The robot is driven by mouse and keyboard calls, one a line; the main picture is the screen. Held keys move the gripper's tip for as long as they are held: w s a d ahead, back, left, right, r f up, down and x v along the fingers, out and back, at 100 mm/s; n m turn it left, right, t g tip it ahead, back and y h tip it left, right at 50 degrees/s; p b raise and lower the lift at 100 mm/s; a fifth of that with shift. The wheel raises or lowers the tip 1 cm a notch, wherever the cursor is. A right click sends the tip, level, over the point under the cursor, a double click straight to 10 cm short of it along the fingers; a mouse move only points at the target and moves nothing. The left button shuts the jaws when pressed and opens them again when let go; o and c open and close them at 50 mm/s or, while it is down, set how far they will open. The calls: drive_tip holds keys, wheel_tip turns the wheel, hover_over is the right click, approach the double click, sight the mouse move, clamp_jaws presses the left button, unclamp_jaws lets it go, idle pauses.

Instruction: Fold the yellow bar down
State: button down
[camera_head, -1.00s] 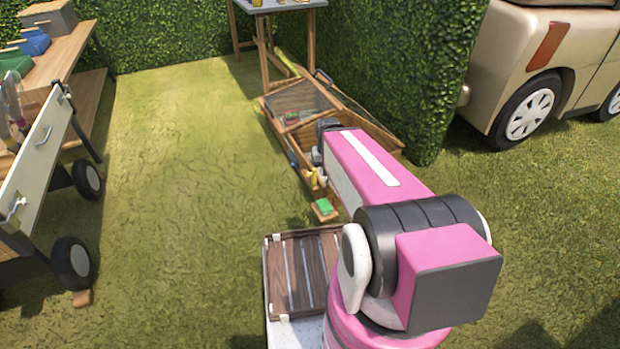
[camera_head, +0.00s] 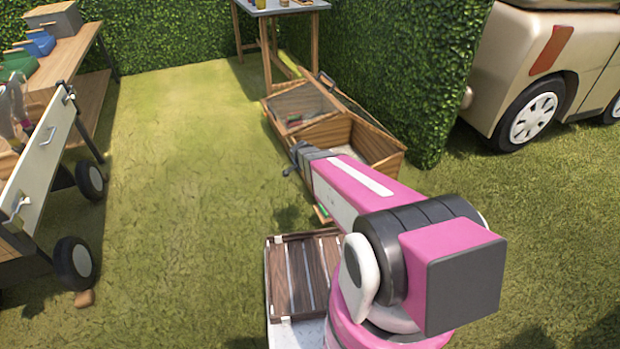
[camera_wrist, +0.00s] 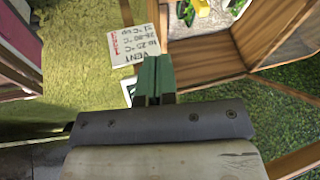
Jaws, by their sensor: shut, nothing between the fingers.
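A wooden cold frame (camera_head: 374,167) stands on the grass by the hedge, with an open front compartment and a mesh-like panel (camera_head: 302,103) over the rear one. A thin yellow-green bar (camera_head: 289,64) slants at its far end; I cannot tell whether this is the yellow bar of the task. My gripper (camera_head: 292,160) is at the frame's near left side, partly hidden by my arm. In the wrist view its green fingertips (camera_wrist: 153,76) are shut and empty. Beyond them is a white card (camera_wrist: 132,47) with upside-down "VENT" and temperatures. A yellow item (camera_wrist: 201,6) lies inside the box.
A slatted dark wooden tray (camera_head: 303,277) sits in front of me. A table (camera_head: 280,8) stands behind the frame. A wheeled cart (camera_head: 40,160) and a workbench (camera_head: 60,70) are at the left, a car (camera_head: 540,70) at the right. The grass between is clear.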

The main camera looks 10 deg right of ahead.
drive_tip(key=w+f+m, duration=0.1)
drive_tip(key=w+a+f, duration=0.1)
drive_tip(key=w+f+m+t, duration=0.1)
drive_tip(key=shift+w+a+f+m, duration=0.1)
drive_tip(key=shift+a+f+m, duration=0.2)
drive_tip(key=shift+a, duration=0.1)
drive_tip(key=w+a+r+x, duration=0.1)
drive_tip(key=w+x, duration=0.1)
drive_tip(key=x, duration=1.1)
drive_tip(key=shift+w, duration=0.25)
drive_tip(key=shift+w, duration=0.1)
drive_tip(key=shift+w+a+g, duration=0.1)
drive_tip(key=shift+w+g, duration=0.15)
drive_tip(key=shift+g, duration=0.05)
